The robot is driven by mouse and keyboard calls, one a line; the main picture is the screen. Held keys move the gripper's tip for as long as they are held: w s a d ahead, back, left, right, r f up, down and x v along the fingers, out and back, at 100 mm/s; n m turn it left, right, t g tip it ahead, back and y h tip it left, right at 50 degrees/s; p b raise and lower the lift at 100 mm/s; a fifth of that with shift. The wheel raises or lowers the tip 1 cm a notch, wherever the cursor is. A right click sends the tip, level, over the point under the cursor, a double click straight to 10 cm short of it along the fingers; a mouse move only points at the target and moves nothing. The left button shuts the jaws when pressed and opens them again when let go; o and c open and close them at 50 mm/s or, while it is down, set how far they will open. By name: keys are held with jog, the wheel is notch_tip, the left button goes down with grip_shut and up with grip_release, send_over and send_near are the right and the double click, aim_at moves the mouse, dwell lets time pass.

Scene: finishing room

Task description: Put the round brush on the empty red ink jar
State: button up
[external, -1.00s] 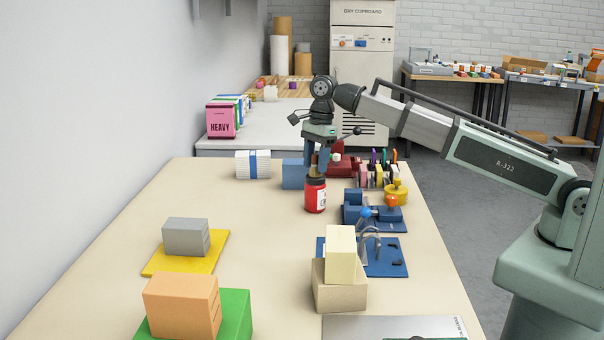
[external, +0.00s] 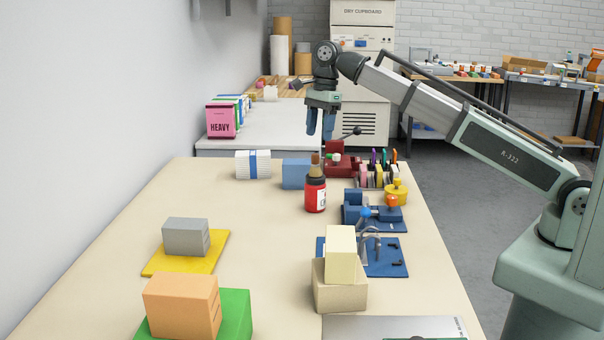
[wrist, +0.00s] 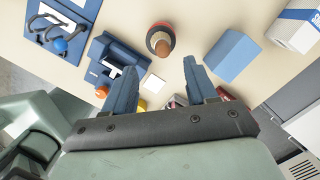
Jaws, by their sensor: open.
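The red ink jar (external: 316,196) stands upright on the table. The round brush (external: 315,167), with a brown top and dark lower part, stands upright on top of it. In the wrist view the brush (wrist: 159,39) is seen from above, over the jar, which shows only as a red rim around it. My gripper (external: 320,136) is open and empty, above and behind the brush, apart from it. In the wrist view its blue fingers (wrist: 160,72) are spread wide with nothing between them.
A blue block (external: 296,174) stands just behind the jar to the left. Blue fixtures (external: 376,212) and a yellow round piece (external: 396,193) stand to the right. A cream block on a beige box (external: 340,285) is in front.

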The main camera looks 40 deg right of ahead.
jog(key=shift+d+r, duration=0.15)
jog(key=shift+r, duration=0.65)
jog(key=shift+d+r, duration=0.1)
jog(key=shift+r, duration=0.65)
